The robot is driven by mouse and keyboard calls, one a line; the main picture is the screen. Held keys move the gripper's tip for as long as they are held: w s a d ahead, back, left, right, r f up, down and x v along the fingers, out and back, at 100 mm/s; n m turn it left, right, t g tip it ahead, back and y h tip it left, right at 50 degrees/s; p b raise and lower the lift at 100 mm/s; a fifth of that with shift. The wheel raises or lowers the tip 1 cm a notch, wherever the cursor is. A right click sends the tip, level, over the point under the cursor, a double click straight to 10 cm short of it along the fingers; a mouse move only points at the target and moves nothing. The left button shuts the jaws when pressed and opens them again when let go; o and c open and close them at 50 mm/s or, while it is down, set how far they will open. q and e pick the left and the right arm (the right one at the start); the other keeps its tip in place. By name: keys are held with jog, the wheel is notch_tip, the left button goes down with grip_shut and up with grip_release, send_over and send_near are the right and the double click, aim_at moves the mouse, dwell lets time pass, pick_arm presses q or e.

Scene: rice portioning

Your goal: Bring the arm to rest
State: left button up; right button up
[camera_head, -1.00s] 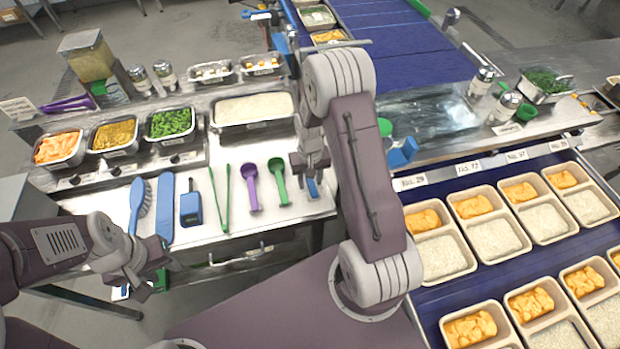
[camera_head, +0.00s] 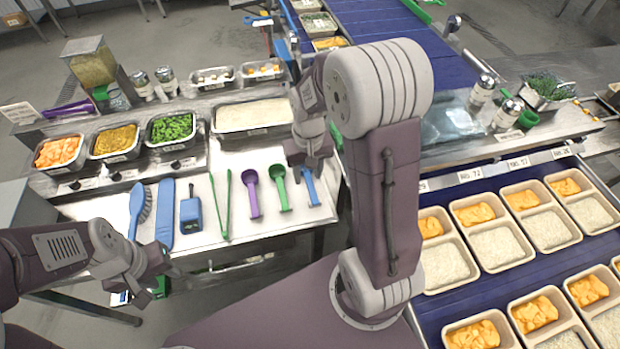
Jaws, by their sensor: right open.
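My right arm crosses the middle of the view. Its gripper (camera_head: 309,172) points down over the right end of the steel worktop (camera_head: 300,222), open, with nothing seen between its fingers. A blue scoop (camera_head: 311,190) lies just below it, its upper part partly hidden; I cannot tell whether they touch. A green scoop (camera_head: 279,186) and a purple scoop (camera_head: 252,190) lie to its left. My left gripper (camera_head: 168,268) hangs at the lower left, in front of the worktop's near edge; its finger gap cannot be made out.
Green tongs (camera_head: 226,205), a blue scraper (camera_head: 166,212) and a blue brush (camera_head: 137,210) lie on the worktop. Behind are a rice pan (camera_head: 252,115) and food pans (camera_head: 115,139). Portion trays (camera_head: 499,243) fill the blue belt (camera_head: 446,306) at right.

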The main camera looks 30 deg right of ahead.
jog(key=s+a+n, duration=0.1)
jog(key=s+a, duration=0.3)
jog(key=s, duration=0.5)
jog(key=shift+s+a+f+n+t, duration=0.15)
jog(key=shift+s+a+n+t, duration=0.1)
jog(key=shift+a+n+t, duration=0.15)
jog(key=shift+o, duration=0.9)
jog(key=shift+s+a, duration=0.1)
jog(key=shift+s, duration=0.05)
